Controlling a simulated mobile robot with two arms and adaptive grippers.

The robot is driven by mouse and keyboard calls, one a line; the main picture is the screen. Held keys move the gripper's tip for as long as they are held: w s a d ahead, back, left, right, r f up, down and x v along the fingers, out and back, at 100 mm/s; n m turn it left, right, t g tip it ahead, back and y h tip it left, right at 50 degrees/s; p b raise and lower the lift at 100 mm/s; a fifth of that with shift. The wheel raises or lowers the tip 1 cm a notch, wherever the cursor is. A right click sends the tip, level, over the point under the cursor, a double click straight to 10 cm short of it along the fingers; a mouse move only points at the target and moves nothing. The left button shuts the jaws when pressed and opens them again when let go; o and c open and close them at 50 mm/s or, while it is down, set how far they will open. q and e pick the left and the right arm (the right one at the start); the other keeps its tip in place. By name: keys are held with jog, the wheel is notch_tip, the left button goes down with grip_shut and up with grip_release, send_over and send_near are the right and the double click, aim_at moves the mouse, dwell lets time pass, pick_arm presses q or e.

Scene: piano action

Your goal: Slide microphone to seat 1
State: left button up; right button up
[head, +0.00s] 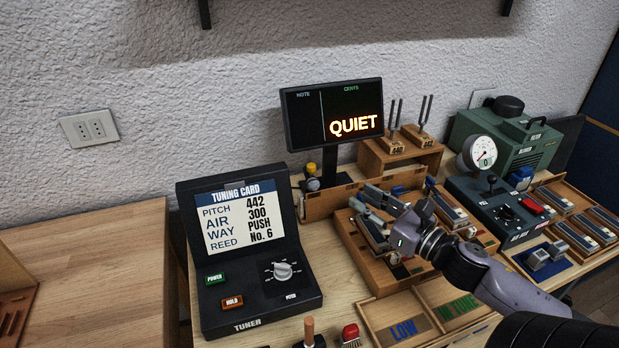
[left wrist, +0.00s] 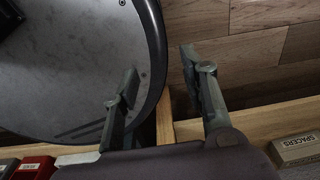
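A small dark microphone-like piece with a yellow top and a grey ball (head: 312,182) stands in front of the screen's post in the head view, at the left end of a wooden rail (head: 325,206). I cannot read any seat marks there. My right gripper (head: 387,228) reaches in from the lower right over a wooden reed tray (head: 350,238), apart from the microphone piece and to its right. Its fingers blend with the grey metal parts there, so their opening is unclear. My left gripper (left wrist: 162,88) shows in the left wrist view, fingers wide apart with nothing between them.
A tuner (head: 250,260) with a tuning card stands left of the tray. The screen (head: 332,112) reads QUIET. Tuning forks on a wooden box (head: 400,157), a green machine (head: 508,140) and a gauge (head: 482,152) stand right. A SPACERS box (left wrist: 297,149) lies near my left gripper.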

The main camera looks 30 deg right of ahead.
aim_at(315, 169)
pick_arm(q)
jog(key=shift+w+d+r+p, duration=0.15)
jog(key=shift+w+r+p, duration=0.7)
jog(key=shift+p, duration=0.3)
pick_arm(e)
jog(key=w+a, duration=0.1)
jog(key=w, duration=1)
jog(key=w+a, duration=0.1)
jog(key=w, duration=0.5)
jog(key=shift+w+a+f, duration=0.15)
jog(key=shift+a+f, duration=0.15)
jog(key=shift+a, duration=0.05)
grip_shut()
